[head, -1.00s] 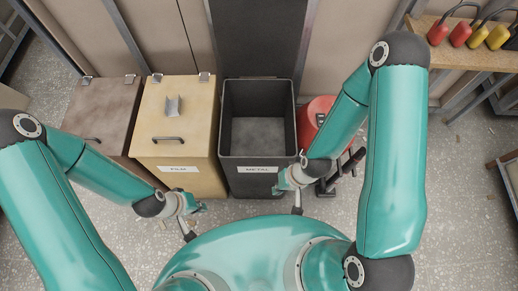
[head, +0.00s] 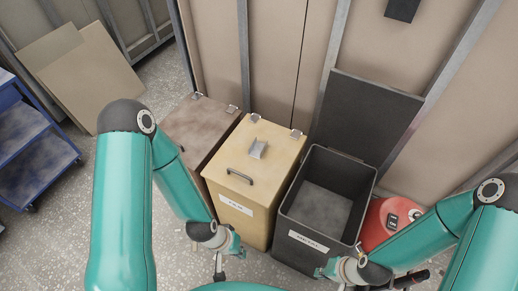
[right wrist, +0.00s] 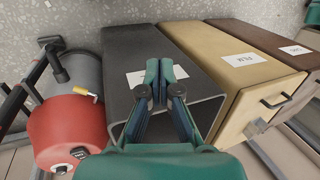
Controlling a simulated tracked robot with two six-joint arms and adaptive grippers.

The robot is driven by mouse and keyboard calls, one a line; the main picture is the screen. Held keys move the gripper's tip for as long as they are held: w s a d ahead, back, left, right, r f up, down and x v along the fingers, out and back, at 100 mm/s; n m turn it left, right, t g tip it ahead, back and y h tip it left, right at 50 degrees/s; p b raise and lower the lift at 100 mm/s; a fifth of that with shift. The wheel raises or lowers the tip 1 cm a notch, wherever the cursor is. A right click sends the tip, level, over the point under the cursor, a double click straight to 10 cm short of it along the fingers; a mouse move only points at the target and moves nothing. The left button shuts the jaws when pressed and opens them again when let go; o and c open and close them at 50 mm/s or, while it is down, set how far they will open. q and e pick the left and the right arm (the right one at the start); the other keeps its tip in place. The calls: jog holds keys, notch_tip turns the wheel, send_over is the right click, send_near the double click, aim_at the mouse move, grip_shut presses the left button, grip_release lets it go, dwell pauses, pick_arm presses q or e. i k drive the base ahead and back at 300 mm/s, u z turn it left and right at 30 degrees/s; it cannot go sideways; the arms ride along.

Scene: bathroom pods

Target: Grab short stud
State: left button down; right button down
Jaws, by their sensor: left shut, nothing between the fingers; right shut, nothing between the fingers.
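My left gripper (head: 238,248) is shut and empty, low in front of the FILM bin and well apart from the stud. My right gripper (head: 322,271) is shut and empty in front of the open black METAL bin (head: 295,249). In the right wrist view its fingertips (right wrist: 160,72) overlap the METAL bin's front.
A brown lidded bin (head: 197,125) stands left of the FILM bin. A red canister (head: 378,225) stands right of the METAL bin. A blue shelf cart (head: 35,150) and leaning boards (head: 85,75) are at the left. Speckled floor (head: 60,240) is free at lower left.

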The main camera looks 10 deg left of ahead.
aim_at(257, 150)
jog(key=u, duration=1.85)
jog(key=i, duration=0.1)
jog(key=z, duration=3.2)
jog(key=k, duration=1.4)
jog(key=u, duration=1.4)
jog(key=i, duration=1)
